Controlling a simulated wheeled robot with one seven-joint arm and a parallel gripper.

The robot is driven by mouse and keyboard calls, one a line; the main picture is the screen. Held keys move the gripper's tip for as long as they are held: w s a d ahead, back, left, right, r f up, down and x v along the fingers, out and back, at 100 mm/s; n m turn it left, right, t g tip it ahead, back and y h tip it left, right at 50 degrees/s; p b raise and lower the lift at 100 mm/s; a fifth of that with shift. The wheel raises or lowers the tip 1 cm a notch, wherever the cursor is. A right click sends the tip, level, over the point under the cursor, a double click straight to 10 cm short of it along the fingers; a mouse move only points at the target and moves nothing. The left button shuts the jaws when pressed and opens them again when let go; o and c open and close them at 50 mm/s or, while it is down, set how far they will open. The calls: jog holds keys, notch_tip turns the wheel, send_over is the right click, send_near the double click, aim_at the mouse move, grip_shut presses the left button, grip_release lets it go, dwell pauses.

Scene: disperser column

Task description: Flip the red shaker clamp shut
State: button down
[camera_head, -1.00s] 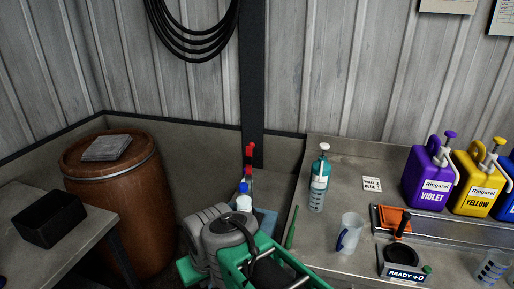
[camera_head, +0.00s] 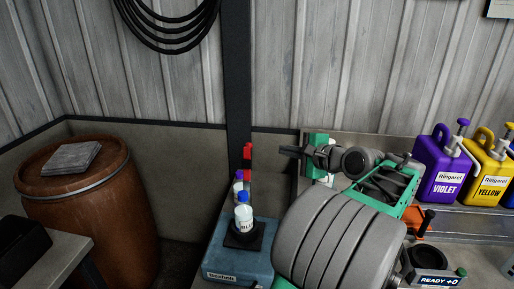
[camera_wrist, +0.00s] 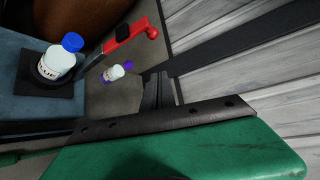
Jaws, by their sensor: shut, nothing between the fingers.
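The red shaker clamp (camera_head: 247,153) stands up behind the blue shaker box (camera_head: 225,262), by the dark post. In the wrist view its red arm (camera_wrist: 122,32) ends in a red ball, apart from the bottle. A white bottle with a blue cap (camera_head: 243,217) stands on the shaker's dark pad; it also shows in the wrist view (camera_wrist: 57,61). My gripper (camera_head: 285,151) is shut and empty, to the right of the clamp in the head view and not touching it. In the wrist view its dark fingers (camera_wrist: 157,88) point up toward the clamp's ball end.
A second small bottle (camera_wrist: 115,72) lies near the clamp in the wrist view. Violet (camera_head: 440,172) and yellow (camera_head: 485,177) jugs stand at right. A brown barrel (camera_head: 85,215) stands at left. My arm covers much of the bench.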

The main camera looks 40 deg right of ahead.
aim_at(248, 162)
jog(key=w+a+f+p, duration=0.1)
jog(key=w+a, duration=0.1)
jog(key=w, duration=0.7)
jog(key=shift+a+f, duration=0.35)
jog(key=shift+f, duration=0.05)
